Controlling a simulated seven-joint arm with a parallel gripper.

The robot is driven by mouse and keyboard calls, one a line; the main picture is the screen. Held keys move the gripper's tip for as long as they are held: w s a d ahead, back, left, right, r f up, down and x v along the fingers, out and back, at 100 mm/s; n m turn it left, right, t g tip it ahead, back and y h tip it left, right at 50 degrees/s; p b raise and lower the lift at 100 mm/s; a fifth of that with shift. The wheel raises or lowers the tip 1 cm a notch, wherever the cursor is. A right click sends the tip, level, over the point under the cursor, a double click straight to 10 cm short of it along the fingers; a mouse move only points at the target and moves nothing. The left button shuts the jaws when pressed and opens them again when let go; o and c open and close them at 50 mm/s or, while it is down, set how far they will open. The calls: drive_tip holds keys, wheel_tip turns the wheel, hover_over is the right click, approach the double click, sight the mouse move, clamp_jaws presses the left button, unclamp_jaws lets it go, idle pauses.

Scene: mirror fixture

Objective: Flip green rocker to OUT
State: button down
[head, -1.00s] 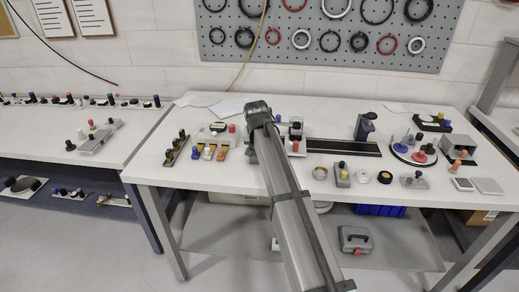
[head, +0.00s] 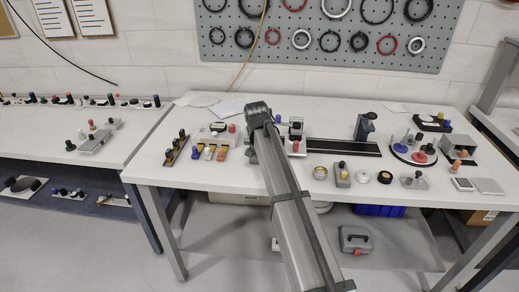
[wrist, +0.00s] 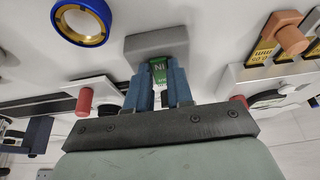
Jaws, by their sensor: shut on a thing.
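The green rocker (wrist: 159,68) shows in the wrist view, in front of a grey block-shaped housing (wrist: 157,42). White lettering on its green face reads "IN" as far as I can see. My gripper (wrist: 160,84) has blue fingers at either side of the green rocker and is shut on it. The fingers cover the rocker's sides and lower part, so its exact tilt is hard to tell. In the head view my own arm hides the rocker and the fingertips.
In the wrist view, a blue-rimmed ring (wrist: 80,22) is at upper left, a red knob (wrist: 85,101) at left and an orange knob (wrist: 290,36) at right. In the head view, a dark rail (head: 342,147) and a round tray with pegs (head: 413,153) are right of my arm.

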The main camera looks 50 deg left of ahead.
drive_tip(key=shift+w+a+r+g+h, duration=0.2)
drive_tip(key=shift+w+a+g+h, duration=0.25)
drive_tip(key=shift+g+h, duration=1.15)
drive_tip(key=c, duration=1)
unclamp_jaws()
drive_tip(key=shift+r, duration=0.15)
wheel_tip(320, 180, up, 14)
drive_tip(key=shift+f, duration=0.2)
